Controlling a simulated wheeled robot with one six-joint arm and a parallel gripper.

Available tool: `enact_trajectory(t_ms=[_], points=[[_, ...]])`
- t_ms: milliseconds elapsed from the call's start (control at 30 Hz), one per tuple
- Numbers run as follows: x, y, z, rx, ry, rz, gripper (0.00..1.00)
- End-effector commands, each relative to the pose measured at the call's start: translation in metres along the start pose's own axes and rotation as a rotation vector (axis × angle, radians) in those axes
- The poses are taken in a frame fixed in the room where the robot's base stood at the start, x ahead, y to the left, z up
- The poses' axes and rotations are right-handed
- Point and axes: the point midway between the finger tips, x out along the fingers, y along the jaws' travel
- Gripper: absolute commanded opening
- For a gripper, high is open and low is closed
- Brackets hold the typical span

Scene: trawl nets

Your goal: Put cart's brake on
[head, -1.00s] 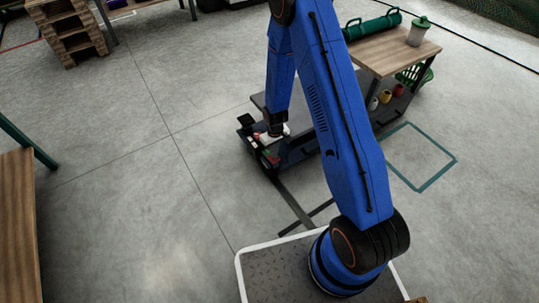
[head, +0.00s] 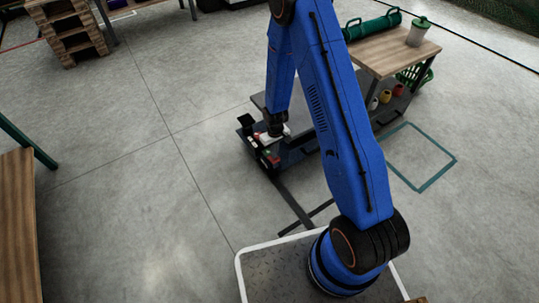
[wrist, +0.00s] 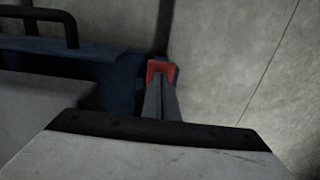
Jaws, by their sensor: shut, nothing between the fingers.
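The cart (head: 300,150) is low and dark, with a grey deck, and is partly hidden behind my arm in the head view. Its near left end carries small red and green marks (head: 268,156); I cannot tell which part there is the brake. My gripper (head: 257,135) is over this end, with a pale body and red tips. In the wrist view my gripper (wrist: 161,70) is shut and empty, its red tips beside the cart's dark blue frame (wrist: 90,60). Whether the tips touch the cart I cannot tell.
In the wrist view a black bar (wrist: 40,14) rises from the frame at upper left. A wooden-topped table (head: 392,52) with a green roll and a lidded cup stands behind the cart. Pallets (head: 72,38) stand at upper left. The floor left of the cart is clear.

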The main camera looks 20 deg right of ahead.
Motion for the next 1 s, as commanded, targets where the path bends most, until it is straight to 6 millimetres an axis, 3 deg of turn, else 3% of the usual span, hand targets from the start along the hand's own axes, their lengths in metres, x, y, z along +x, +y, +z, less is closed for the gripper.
enact_trajectory(t_ms=[467,1000], points=[[0.004,0.0,0.0,0.0,0.0,0.0,0.0],[-0.029,0.0,-0.001,0.0,0.002,0.0,0.0]])
